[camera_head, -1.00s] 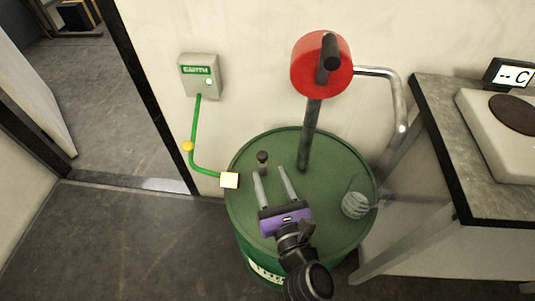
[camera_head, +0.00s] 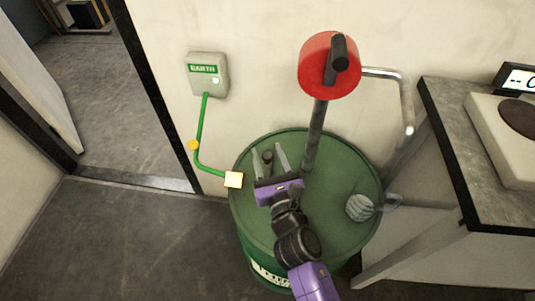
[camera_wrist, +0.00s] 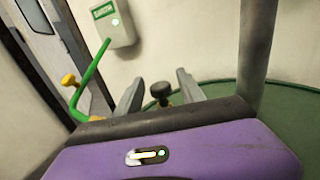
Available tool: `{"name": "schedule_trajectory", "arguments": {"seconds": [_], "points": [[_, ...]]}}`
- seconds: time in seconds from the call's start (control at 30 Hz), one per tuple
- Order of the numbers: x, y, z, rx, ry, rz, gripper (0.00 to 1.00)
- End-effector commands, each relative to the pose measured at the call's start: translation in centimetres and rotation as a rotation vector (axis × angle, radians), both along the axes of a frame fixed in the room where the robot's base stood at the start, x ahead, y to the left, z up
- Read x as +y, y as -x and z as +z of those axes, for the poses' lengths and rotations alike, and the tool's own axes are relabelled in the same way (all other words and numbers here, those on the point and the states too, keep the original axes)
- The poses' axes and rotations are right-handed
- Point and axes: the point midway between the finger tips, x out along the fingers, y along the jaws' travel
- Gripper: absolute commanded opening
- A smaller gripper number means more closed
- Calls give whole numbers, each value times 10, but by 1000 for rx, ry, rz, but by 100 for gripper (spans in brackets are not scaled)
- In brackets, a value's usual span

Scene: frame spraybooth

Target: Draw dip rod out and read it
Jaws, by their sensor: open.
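The dip rod's dark knob (camera_head: 267,157) stands up from the top of the green drum (camera_head: 330,222), left of the pump pipe. It also shows in the wrist view (camera_wrist: 161,90), between the fingers and a little beyond their middle. My gripper (camera_head: 268,155) is open, with its two grey fingers on either side of the knob and a gap to each. The fingers do not appear to touch it. The rod below the knob is hidden inside the drum.
A red pump (camera_head: 329,66) on a dark pipe (camera_head: 315,135) rises close to the right of my gripper. A green earth cable runs from the wall box (camera_head: 208,75) to a clamp (camera_head: 234,180) on the drum's rim. A bench (camera_head: 445,135) stands at right.

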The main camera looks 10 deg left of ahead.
Motion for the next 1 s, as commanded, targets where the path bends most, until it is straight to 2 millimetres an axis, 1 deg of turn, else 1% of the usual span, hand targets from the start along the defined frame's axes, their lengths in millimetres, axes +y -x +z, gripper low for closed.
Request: {"name": "schedule_trajectory", "arguments": {"seconds": [0.07,0.1,0.17,0.3,0.33,1.0], "points": [[0,0,0,0,0,0,46],[0,0,0,0,0,0,42],[0,0,0,0,0,0,30],[0,0,0,-1,0,0,3],[0,0,0,-1,0,0,0],[0,0,0,-1,0,0,0]]}}
